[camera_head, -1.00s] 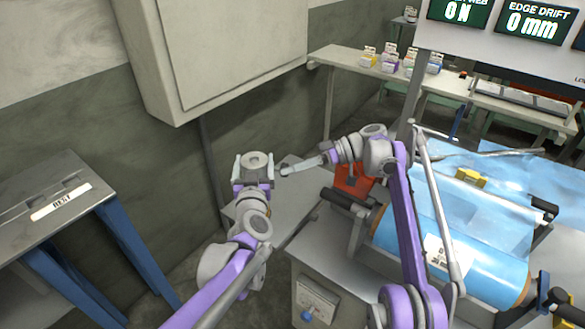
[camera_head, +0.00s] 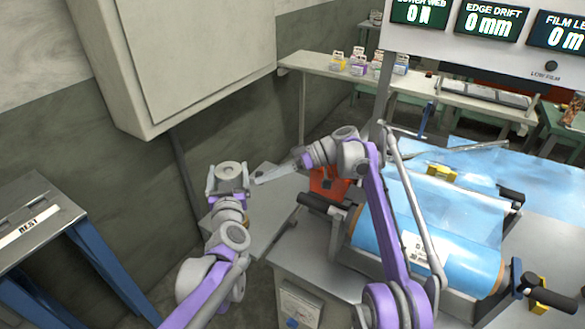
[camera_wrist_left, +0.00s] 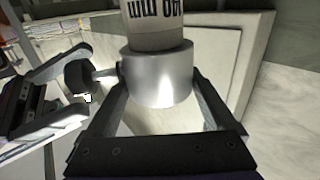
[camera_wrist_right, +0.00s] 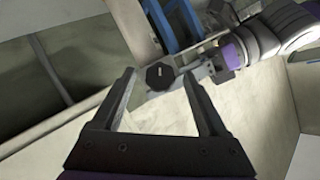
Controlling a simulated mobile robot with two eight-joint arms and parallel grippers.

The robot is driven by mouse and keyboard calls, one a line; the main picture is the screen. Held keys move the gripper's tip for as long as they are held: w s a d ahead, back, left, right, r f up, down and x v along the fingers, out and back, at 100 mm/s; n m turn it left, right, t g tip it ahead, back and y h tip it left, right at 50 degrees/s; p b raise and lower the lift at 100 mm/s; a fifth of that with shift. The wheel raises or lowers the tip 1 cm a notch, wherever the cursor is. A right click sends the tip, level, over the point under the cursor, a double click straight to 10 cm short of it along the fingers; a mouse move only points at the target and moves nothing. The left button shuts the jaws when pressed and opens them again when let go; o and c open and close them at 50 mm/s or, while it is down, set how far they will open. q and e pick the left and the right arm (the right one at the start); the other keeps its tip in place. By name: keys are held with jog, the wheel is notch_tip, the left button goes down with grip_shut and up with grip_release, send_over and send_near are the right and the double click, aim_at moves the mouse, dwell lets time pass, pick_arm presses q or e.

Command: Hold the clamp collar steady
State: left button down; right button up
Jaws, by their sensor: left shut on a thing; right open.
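The clamp collar (camera_wrist_left: 158,88) is a smooth silver ring below a grey cylinder (camera_wrist_left: 155,38) with upside-down "40 mm" lettering. My left gripper (camera_wrist_left: 158,72) is shut on the collar, one finger on each side. In the head view, my left gripper (camera_head: 228,180) holds the round grey piece upright beside the wall. A black knob (camera_wrist_left: 78,76) sticks out sideways from the collar on a short stem. My right gripper (camera_wrist_right: 160,73) is open, its fingers on either side of the knob (camera_wrist_right: 160,77), with gaps visible. In the head view, my right gripper (camera_head: 272,175) points left towards the collar.
A grey wall cabinet (camera_head: 175,60) hangs behind my arms. A bench labelled "REST" (camera_head: 30,215) stands at left. A blue film roll (camera_head: 430,225) on a machine fills the right. An orange-red bin (camera_head: 328,186) sits behind my right arm.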

jog(key=d+r+n+t, duration=0.3)
jog(key=d+r+n, duration=0.1)
jog(key=d, duration=0.7)
jog(key=shift+s+r+n+t, duration=0.3)
jog(key=shift+s+n, duration=0.1)
jog(key=shift+n, duration=0.1)
jog(key=a+f+m+g, duration=0.1)
jog(key=a+f, duration=0.3)
jog(key=a, duration=0.7)
jog(key=shift+w+a+f+m, duration=0.15)
jog(key=shift+w+a+m, duration=0.15)
jog(key=shift+m, duration=0.1)
